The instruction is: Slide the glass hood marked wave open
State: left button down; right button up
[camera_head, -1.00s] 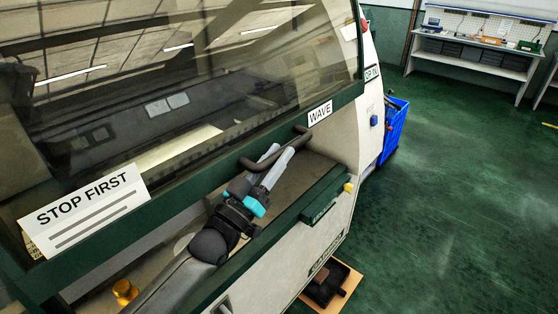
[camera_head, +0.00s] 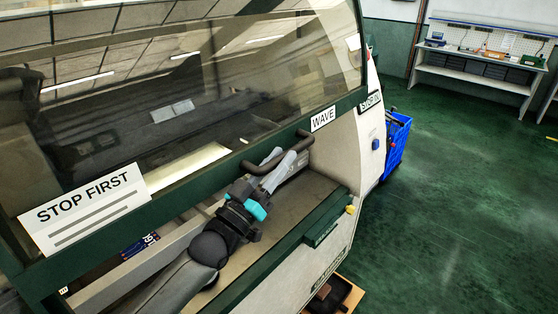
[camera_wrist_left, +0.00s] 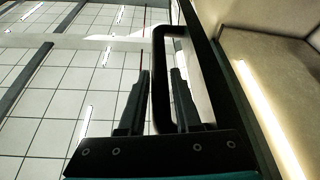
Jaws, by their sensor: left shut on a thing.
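The glass hood (camera_head: 200,70) has a dark green lower frame, a label reading WAVE (camera_head: 323,118) and a STOP FIRST sign (camera_head: 84,208). Its dark bar handle (camera_head: 304,140) sits on the frame below the WAVE label. My left gripper (camera_head: 282,160) is shut on the handle. In the left wrist view the handle (camera_wrist_left: 161,85) passes between the fingers of my left gripper (camera_wrist_left: 160,90). A gap shows below the hood's frame, opening onto the machine's inside. My right gripper is not in view.
The machine's front ledge (camera_head: 290,240) runs under my left arm. A blue bin (camera_head: 396,145) stands at the machine's far end. A workbench (camera_head: 480,65) is at the back right. The green floor (camera_head: 460,200) between is clear.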

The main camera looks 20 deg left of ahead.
pick_arm(q)
jog(key=c, duration=0.6)
grip_release()
jog(key=shift+s+a+f, duration=0.1)
jog(key=shift+s+f, duration=0.2)
jog(key=shift+s, duration=0.1)
jog(key=b+v, duration=0.3)
jog(key=v, duration=1.1)
jog(key=shift+b, duration=0.3)
